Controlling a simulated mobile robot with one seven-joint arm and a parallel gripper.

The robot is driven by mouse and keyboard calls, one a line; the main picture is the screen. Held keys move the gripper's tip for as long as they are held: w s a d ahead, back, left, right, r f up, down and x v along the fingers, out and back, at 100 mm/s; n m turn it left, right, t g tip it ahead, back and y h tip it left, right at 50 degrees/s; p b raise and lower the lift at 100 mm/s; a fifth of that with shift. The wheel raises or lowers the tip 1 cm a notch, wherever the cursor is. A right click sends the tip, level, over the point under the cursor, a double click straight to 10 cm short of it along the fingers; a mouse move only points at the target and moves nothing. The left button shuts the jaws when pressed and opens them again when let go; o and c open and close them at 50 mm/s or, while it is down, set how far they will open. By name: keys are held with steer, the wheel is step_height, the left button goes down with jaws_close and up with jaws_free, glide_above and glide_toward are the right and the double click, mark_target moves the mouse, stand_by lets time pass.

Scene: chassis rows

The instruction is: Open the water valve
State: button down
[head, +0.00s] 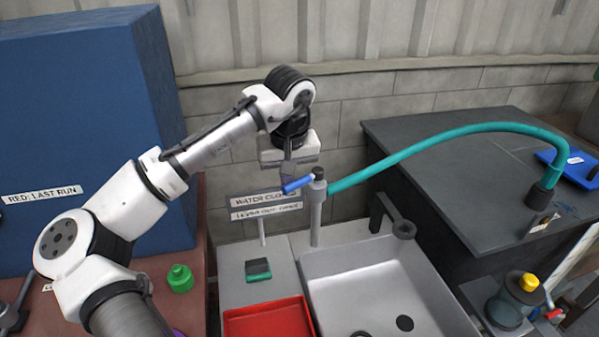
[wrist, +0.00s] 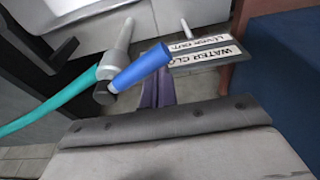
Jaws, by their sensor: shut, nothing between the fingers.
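The water valve is a grey upright post (head: 316,218) with a blue lever (head: 297,184) at its top, pointing left in the head view. A teal hose (head: 430,147) runs from its head to the right. My gripper (head: 288,175) points down, shut and empty, just behind or beside the lever. In the wrist view the blue lever (wrist: 141,67) crosses close to the shut fingers (wrist: 157,92) and partly covers them. I cannot tell whether they touch. A sign (wrist: 195,58) beside the post begins "WATER CLO"; the rest is partly hidden or blurred.
A grey sink (head: 345,265) lies below the valve, with a red tray (head: 268,319) and a green-black sponge (head: 258,270) at its left. A dark bench (head: 450,150) stands right. A large blue box (head: 80,120) stands left, and a wall closes the back.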

steer(key=shift+s+d, duration=0.25)
steer(key=shift+s, duration=0.6)
steer(key=shift+s+d, duration=0.45)
steer(key=shift+s, duration=0.15)
steer(key=shift+s+d, duration=0.2)
step_height(320, 180, up, 7)
steer(key=p, duration=0.7)
glide_above(297, 187)
steer(key=shift+s, duration=0.2)
